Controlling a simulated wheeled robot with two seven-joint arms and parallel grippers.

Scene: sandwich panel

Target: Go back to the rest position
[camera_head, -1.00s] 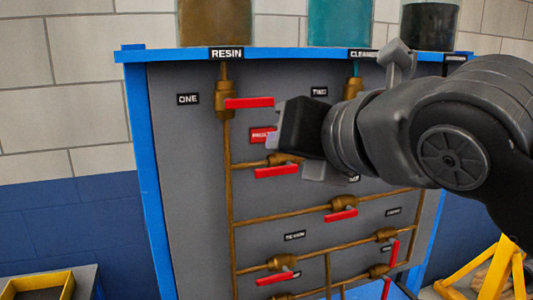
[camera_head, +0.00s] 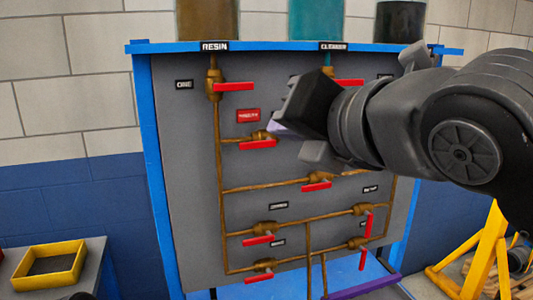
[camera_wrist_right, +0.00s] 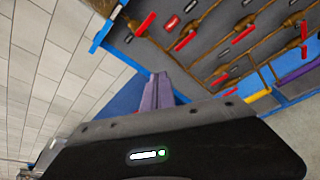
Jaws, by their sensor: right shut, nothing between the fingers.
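My right gripper (camera_head: 278,120) is raised in front of the upper middle of the grey valve panel (camera_head: 180,200), its arm coming in from the right. It is shut and empty. In the right wrist view its purple fingers (camera_wrist_right: 158,92) are together, with the panel's pipes and red handles beyond them. The gripper looks apart from the valves, though the exact gap is hard to judge. The forearm hides part of the panel's upper right. My left gripper does not show clearly in any view.
The panel has a blue frame (camera_head: 155,150) and several red valve handles, such as the RESIN one (camera_head: 233,87). Tanks stand on top. A yellow tray (camera_head: 35,280) sits on a table at lower left. A yellow stand (camera_head: 490,250) is at lower right.

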